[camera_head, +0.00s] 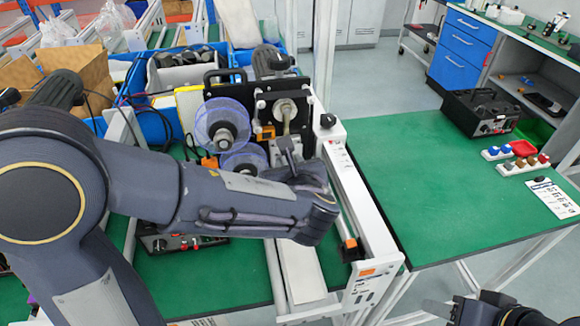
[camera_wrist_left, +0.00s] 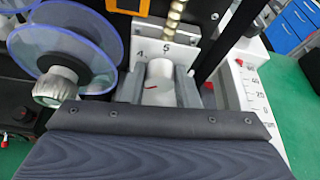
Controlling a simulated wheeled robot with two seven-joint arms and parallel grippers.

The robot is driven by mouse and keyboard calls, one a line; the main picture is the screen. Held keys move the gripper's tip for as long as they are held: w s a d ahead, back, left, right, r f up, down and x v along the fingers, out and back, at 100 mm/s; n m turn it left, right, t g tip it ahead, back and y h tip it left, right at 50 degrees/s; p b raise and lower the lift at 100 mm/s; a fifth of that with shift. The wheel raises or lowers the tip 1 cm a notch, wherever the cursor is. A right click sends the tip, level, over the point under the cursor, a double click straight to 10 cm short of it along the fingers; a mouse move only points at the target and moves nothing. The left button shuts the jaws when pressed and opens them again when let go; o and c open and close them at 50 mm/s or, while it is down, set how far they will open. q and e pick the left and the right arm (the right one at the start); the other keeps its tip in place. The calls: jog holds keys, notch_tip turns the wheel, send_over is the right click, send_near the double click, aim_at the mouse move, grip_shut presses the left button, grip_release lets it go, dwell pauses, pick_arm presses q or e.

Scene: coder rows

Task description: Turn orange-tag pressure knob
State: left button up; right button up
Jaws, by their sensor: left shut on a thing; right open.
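The pressure knob (camera_wrist_left: 160,82) is a pale grey cylinder with a red mark, below a white scale plate showing 4 and 5 in the left wrist view. My left gripper (camera_wrist_left: 159,93) is shut on the knob, one finger on each side. In the head view my left arm comes in from the left, its gripper (camera_head: 288,160) at the coder machine (camera_head: 322,95); the arm hides the knob there. An orange tag-like part (camera_wrist_left: 128,5) shows above the knob in the wrist view. My right gripper (camera_head: 482,308) is open at the bottom right, partly cut off, away from the machine.
Blue translucent reels (camera_head: 220,122) stand left of the knob. A white rail (camera_head: 355,205) runs along the machine's right side. The green table (camera_head: 430,190) to the right is mostly clear, with small switch blocks (camera_head: 523,165) and a black box (camera_head: 487,112) at its far edge.

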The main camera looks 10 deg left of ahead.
pick_arm(q)
jog(key=shift+s+a+f+n+t+h+b, duration=0.1)
jog(key=shift+n+t+h+b, duration=0.9)
jog(key=shift+b, duration=2.65)
jog(key=shift+w+a+f+n+t+h+b, duration=0.1)
jog(key=shift+n+h+b, duration=0.25)
jog(key=shift+n+b, duration=2.3)
jog(key=shift+s+a+f+n+t+h+b, duration=0.1)
jog(key=shift+n+t+h+b, duration=0.4)
jog(key=shift+b, duration=4.1)
jog(key=o, duration=1)
jog(key=shift+c, duration=0.2)
jog(key=shift+s+r, duration=0.1)
jog(key=s+r, duration=0.1)
jog(key=s, duration=0.6)
jog(key=shift+s+d+p, duration=0.2)
jog(key=shift+s+p, duration=0.1)
jog(key=shift+p, duration=0.15)
jog(key=shift+r, duration=0.1)
